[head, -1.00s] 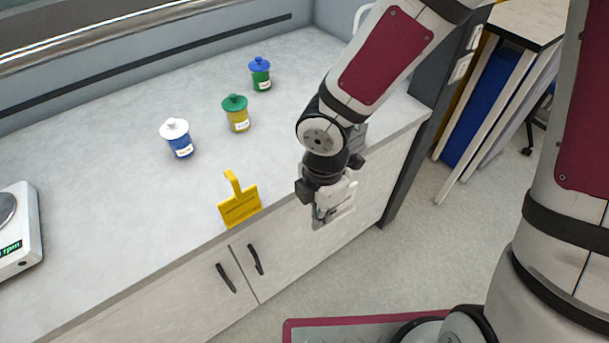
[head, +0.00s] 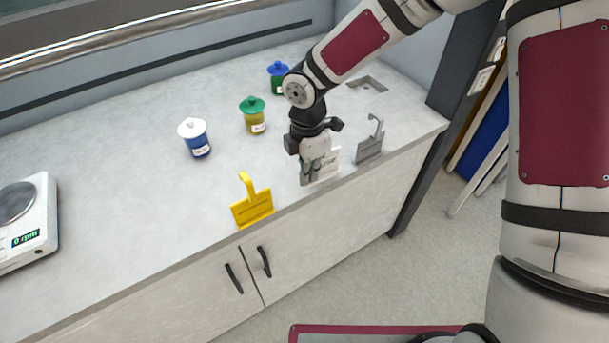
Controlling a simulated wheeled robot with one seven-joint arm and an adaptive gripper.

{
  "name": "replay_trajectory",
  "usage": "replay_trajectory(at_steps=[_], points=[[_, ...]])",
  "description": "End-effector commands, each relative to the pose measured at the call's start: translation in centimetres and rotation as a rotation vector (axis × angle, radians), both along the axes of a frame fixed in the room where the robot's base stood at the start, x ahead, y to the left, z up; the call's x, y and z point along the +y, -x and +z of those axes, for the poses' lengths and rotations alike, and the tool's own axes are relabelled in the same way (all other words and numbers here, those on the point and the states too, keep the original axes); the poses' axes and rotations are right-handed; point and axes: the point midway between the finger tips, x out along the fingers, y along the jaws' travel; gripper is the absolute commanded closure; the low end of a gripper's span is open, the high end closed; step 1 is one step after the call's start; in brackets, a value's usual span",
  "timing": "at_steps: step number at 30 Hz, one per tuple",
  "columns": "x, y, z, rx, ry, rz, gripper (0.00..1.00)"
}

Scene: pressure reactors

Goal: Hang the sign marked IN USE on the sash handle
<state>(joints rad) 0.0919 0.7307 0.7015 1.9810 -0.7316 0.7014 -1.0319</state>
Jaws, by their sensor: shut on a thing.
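My gripper (head: 316,164) is shut on a white sign (head: 331,160), over the front part of the counter. My fingers cover much of the sign; part of a dark word, seemingly ending in "USE", shows on it. I cannot tell whether its lower edge touches the counter. A yellow sign (head: 252,209) with a hook stands near the counter's front edge, left of my gripper. A grey sign (head: 369,150) with a hook stands just right of it. A silver rail (head: 130,35) runs across the upper left; I cannot tell whether it is the sash handle.
On the grey counter (head: 110,215) are a white-lidded blue jar (head: 196,142), a green-lidded yellow jar (head: 255,122) and a blue-lidded green jar (head: 277,82), behind the signs. A device reading 0 rpm (head: 32,238) stands at far left. The counter's middle left is clear.

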Motion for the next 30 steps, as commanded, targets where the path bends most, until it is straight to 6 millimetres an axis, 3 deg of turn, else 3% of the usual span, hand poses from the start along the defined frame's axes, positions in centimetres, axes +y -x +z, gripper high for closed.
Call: replay_trajectory(at_steps=[3,10,23,27,30], points=[[0.7,-1.5,-0.2,0.001,-0.003,0.0,1.0],[0.7,-1.3,-3.0,0.001,-0.001,0.001,1.0],[0.6,-1.5,-3.7,-0.001,-0.001,0.001,1.0],[0.6,-1.4,-3.7,-0.001,-0.001,0.0,0.74],[0.6,-1.4,-3.6,-0.001,-0.001,0.0,0.74]])
